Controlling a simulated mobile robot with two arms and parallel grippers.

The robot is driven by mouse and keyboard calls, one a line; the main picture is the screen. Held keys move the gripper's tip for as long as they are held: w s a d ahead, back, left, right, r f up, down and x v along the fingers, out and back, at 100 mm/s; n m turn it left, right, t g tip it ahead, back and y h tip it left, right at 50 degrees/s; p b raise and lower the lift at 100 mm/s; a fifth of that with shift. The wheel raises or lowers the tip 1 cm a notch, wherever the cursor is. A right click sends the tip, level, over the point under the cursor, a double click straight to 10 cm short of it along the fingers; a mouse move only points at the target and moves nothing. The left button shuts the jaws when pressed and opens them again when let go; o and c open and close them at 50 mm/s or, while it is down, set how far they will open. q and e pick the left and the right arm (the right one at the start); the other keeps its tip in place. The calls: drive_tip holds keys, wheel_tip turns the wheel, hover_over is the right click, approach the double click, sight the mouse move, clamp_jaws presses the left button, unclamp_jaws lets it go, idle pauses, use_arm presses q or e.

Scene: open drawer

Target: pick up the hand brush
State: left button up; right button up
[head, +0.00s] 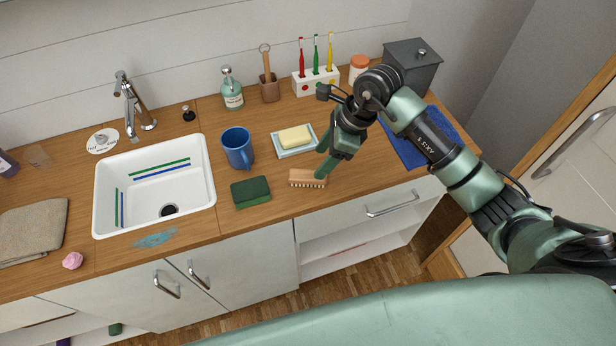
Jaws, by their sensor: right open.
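The hand brush (305,178) lies on the wooden counter near its front edge, bristles facing the front. It has a light wooden back and pale bristles. My right gripper (322,164) comes down from the upper right with its green fingers open at the brush's right end. One finger overlaps the brush in the picture; I cannot tell whether it touches. My left gripper is not in view.
A green sponge (251,192) lies left of the brush. A soap dish (295,143) with yellow soap sits behind it. A blue mug (238,148) and a white sink (107,209) are further left. A blue cloth (404,150) lies right.

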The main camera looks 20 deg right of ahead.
sight(310, 175)
drive_tip(key=p+x, duration=0.3)
drive_tip(key=x, duration=0.3)
drive_tip(key=shift+s+a+f, duration=0.1)
drive_tip(key=shift+a+f, duration=0.15)
drive_tip(key=shift+a, duration=0.05)
drive_tip(key=shift+a+f, duration=0.1)
drive_tip(key=shift+f, duration=0.35)
clamp_jaws()
